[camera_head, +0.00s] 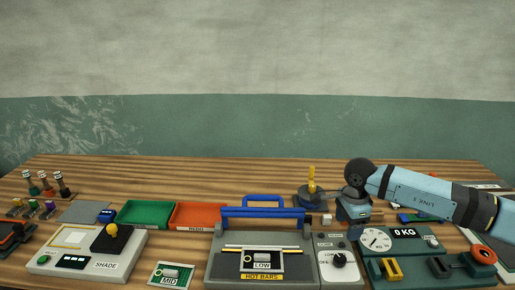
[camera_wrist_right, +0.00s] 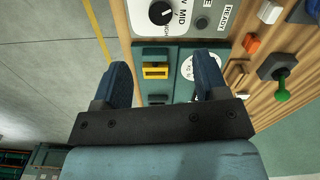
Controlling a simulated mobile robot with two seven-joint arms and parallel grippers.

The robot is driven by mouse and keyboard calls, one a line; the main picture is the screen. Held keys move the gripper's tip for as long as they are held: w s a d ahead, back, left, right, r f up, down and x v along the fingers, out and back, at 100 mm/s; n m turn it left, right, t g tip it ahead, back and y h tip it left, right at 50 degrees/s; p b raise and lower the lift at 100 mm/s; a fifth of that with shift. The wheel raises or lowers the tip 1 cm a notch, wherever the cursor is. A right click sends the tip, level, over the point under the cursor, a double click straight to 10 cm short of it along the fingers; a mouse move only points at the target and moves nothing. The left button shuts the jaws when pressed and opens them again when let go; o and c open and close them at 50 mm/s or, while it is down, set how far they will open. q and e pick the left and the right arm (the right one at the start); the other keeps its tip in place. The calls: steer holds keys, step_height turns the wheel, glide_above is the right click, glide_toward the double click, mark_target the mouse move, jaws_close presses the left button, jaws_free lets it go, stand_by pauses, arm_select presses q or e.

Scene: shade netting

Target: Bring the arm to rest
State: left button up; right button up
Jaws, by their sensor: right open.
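My right arm comes in from the right in the head view, with its black wrist joint above the table. My right gripper (camera_head: 353,216) hangs below that joint, behind the green 0 KG unit (camera_head: 418,265). In the right wrist view the gripper (camera_wrist_right: 163,75) has its two dark blue fingers wide apart, with nothing held between them. A yellow part (camera_wrist_right: 155,70) of the green unit shows in the gap between the fingers, apart from them. My left gripper is in neither view.
The grey HOT BARS press (camera_head: 222,262) with a blue handle and a knob panel (camera_head: 339,262) stand left of the gripper. Green (camera_head: 143,222) and orange (camera_head: 172,226) trays, the SHADE unit (camera_head: 53,265) and small stamps fill the left. Bare wood shows at the back.

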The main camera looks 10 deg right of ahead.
steer(key=s+a+f+m+g+y+p, duration=0.1)
steer(key=s+a+f+y, duration=0.2)
steer(key=a, duration=0.5)
steer(key=s+a+f+g+y, duration=0.1)
steer(key=s+a+y, duration=0.25)
steer(key=a, duration=0.45)
steer(key=s+a+r+m+t+y+p, duration=0.1)
steer(key=s+a+r+m+t+y, duration=0.2)
steer(key=a+m+y, duration=0.4)
steer(key=s+a+r+m+t+y+p, duration=0.1)
steer(key=s+a+r+m+t+y, duration=0.15)
steer(key=a+m+t+y, duration=0.4)
steer(key=s+d+f+m+t+h, duration=0.1)
steer(key=s+d+f+m+h, duration=0.3)
steer(key=m, duration=0.8)
steer(key=s+d+f+m+t+h+p, duration=0.1)
steer(key=s+d+f+m+h, duration=0.3)
steer(key=f+m, duration=0.5)
steer(key=s+d+f+m+t+h+p, duration=0.1)
steer(key=s+d+f+m+h, duration=0.4)
steer(key=m+h, duration=0.4)
steer(key=s+f+m, duration=0.1)
steer(key=s+m, duration=0.1)
steer(key=m, duration=0.3)
steer(key=shift+f+m, duration=0.35)
steer(key=shift+f, duration=0.05)
